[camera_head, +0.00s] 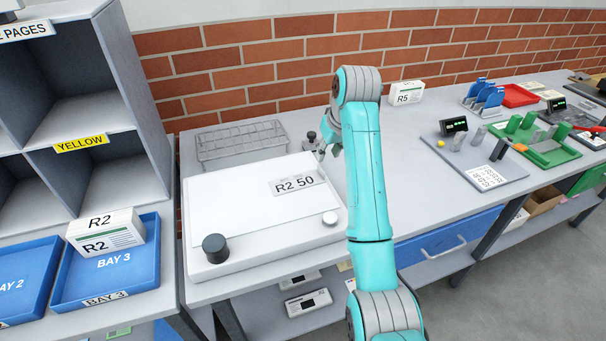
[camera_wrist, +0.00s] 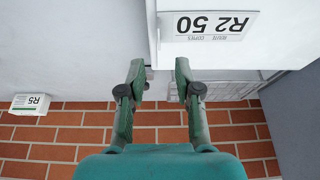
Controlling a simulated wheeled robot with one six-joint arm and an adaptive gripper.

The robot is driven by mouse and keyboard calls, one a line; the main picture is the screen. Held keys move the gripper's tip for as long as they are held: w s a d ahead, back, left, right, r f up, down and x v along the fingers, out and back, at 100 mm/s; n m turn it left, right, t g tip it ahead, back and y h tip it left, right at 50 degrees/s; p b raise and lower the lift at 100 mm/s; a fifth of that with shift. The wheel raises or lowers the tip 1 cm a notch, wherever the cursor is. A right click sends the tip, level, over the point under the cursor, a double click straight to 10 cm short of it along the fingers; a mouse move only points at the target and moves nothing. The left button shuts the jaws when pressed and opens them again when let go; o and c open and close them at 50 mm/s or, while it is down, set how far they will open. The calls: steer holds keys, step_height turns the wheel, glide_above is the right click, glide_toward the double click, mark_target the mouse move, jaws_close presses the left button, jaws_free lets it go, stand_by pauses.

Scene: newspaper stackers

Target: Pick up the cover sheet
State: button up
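The sheet I take for the cover sheet is a white rectangle (camera_head: 240,211) on a white raised board (camera_head: 200,262). A label reading "R2 50" (camera_head: 297,185) lies at its right side. The label shows upside down in the wrist view (camera_wrist: 210,25). My gripper (camera_wrist: 160,78) is open, with a clear gap between its two fingers and nothing held. Its tips are by the board's back edge in the wrist view. In the head view my gripper (camera_head: 326,145) is at the board's back right corner, partly hidden by my arm. Contact cannot be told.
An R5 bundle (camera_head: 406,93) is further right. An R2 bundle (camera_head: 105,232) sits at a blue tray (camera_head: 140,283).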

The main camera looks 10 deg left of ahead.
mark_target(297, 179)
steer(key=x, duration=0.9)
steer(key=shift+w+a, duration=0.1)
steer(key=shift+w, duration=0.2)
jaws_close()
